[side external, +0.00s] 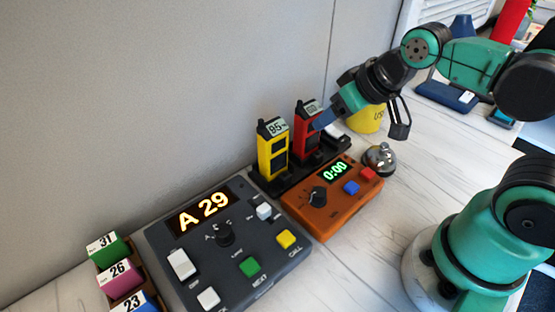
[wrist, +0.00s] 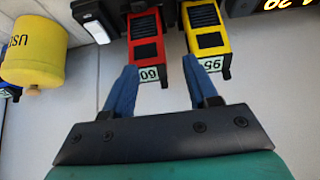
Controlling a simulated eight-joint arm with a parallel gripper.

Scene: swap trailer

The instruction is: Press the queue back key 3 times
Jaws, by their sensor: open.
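I cannot read which key is marked back. My gripper (side external: 322,122) is high beside the red handset, away from the console's keys.
A yellow handset (side external: 272,150) and a red handset (side external: 307,128) stand in a black rack behind an orange timer box (side external: 322,208) showing 0:00. A silver bell (side external: 380,158) and a yellow container (wrist: 33,52) are nearby. Numbered boxes (side external: 117,275) stand left of the console.

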